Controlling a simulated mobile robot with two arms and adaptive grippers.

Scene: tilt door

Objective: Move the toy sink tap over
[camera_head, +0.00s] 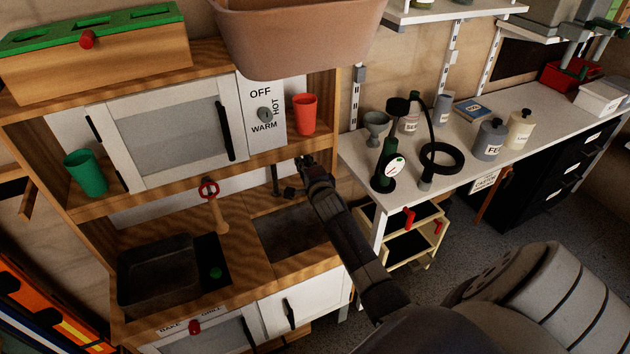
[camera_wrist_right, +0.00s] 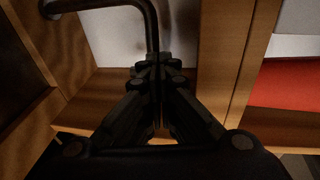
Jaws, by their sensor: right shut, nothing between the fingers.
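The toy sink tap (camera_head: 275,178) is a thin dark pipe at the back of the small dark sink (camera_head: 285,236) in the wooden play kitchen. In the right wrist view the tap (camera_wrist_right: 151,30) rises behind my fingertips and its spout bends off to the left. My right gripper (camera_head: 301,172) is shut and empty, just right of the tap. In the wrist view its fingertips (camera_wrist_right: 160,78) overlap the lower pipe, and I cannot tell whether they touch it. The tap's base is hidden behind the fingers. My left gripper is not in view.
A red cup (camera_head: 305,114) stands on the shelf above my right gripper, with a green cup (camera_head: 86,172) further left. A red-and-wood utensil (camera_head: 213,200) is left of the sink. A dark pan (camera_head: 158,270) sits on the hob. The kitchen's wooden side panel is close on the right.

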